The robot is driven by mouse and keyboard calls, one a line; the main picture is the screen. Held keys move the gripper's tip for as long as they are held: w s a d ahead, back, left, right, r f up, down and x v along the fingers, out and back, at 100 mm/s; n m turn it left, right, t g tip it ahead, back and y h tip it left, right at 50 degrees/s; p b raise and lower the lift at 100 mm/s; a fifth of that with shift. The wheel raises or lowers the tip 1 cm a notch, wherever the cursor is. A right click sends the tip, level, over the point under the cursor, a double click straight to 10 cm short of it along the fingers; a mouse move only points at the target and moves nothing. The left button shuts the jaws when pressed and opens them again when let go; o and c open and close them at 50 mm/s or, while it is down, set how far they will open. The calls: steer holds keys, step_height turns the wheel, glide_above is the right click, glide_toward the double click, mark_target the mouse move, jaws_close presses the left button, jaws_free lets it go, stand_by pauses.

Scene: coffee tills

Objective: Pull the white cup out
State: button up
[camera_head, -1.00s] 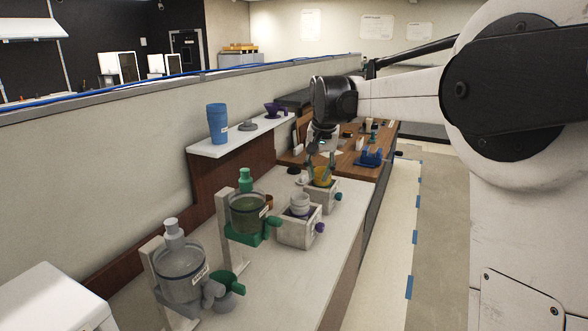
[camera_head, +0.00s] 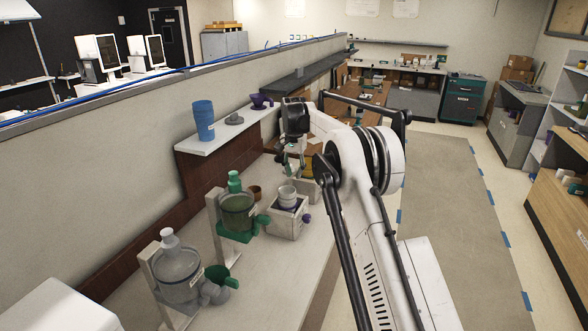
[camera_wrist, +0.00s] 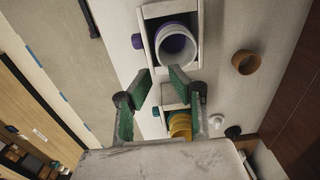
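The white cup (camera_head: 287,194) stands upright in a white box with a purple knob (camera_head: 288,219) on the counter. In the head view my gripper (camera_head: 291,163) hangs above the counter beyond the cup, partly hidden by my arm.
A second box holds a yellow cup (camera_wrist: 180,124) below the fingers in the wrist view. A brown cup (camera_wrist: 245,62) stands to the right. Green and grey dispensers (camera_head: 238,212) (camera_head: 178,272) stand nearer on the counter. A shelf with blue cups (camera_head: 203,120) runs along the wall.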

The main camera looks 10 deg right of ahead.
mark_target(294, 191)
step_height(294, 191, down, 8)
steer(key=b, duration=0.2)
steer(key=shift+f+b, duration=0.2)
steer(key=shift+b, duration=0.15)
steer(key=shift+r, duration=0.2)
jaws_close()
